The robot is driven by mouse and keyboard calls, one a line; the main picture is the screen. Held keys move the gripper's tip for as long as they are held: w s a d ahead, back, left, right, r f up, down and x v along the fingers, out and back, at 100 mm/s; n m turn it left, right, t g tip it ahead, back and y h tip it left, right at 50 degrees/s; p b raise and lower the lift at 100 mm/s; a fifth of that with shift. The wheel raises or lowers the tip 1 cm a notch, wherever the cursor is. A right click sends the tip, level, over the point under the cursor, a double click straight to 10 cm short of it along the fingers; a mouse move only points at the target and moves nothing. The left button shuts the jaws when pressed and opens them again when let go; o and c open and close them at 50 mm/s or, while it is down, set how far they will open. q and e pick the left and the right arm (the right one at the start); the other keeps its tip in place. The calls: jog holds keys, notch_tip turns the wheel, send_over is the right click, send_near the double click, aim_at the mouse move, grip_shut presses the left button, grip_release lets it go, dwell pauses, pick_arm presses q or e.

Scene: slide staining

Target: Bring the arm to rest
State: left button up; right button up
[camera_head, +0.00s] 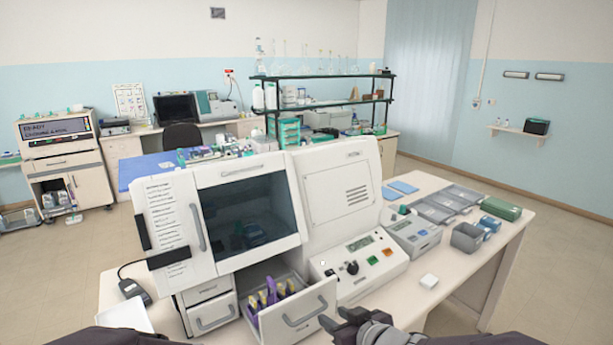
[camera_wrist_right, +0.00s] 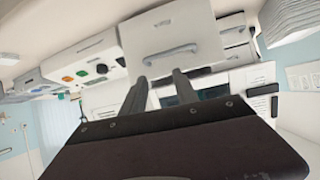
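My right gripper (camera_head: 336,318) is at the bottom of the head view, close in front of the pulled-out drawer (camera_head: 303,315) of the white staining machine (camera_head: 255,170). In the right wrist view my right gripper (camera_wrist_right: 160,78) shows two dark fingers apart with nothing held between them. The white drawer front (camera_wrist_right: 165,25) with its grey handle (camera_wrist_right: 177,50) lies just beyond the fingertips; I cannot tell whether they touch it. Purple and yellow items (camera_head: 270,294) stand in the open drawer. My left gripper is not in view.
The machine's control panel (camera_head: 358,262) is right of the drawer. A grey device (camera_head: 413,236), grey trays (camera_head: 440,205), a grey bin (camera_head: 467,237) and a green box (camera_head: 501,209) stand on the table's right side.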

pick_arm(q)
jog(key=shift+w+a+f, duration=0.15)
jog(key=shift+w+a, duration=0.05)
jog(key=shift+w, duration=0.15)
pick_arm(e)
jog(key=s+d+f+m+g+h, duration=0.2)
jog(key=d+f+m+h, duration=0.2)
jog(key=d+f, duration=0.4)
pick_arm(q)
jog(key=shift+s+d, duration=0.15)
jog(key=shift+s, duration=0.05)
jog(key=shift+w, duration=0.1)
pick_arm(e)
jog(key=s+d+f+g, duration=0.1)
jog(key=s+f+g, duration=0.1)
jog(key=s, duration=0.4)
jog(key=s+d+f+m+g+h, duration=0.1)
jog(key=s+d+f+g, duration=0.1)
jog(key=s+g, duration=0.3)
jog(key=shift+s+f, duration=0.45)
jog(key=shift+s, duration=0.6)
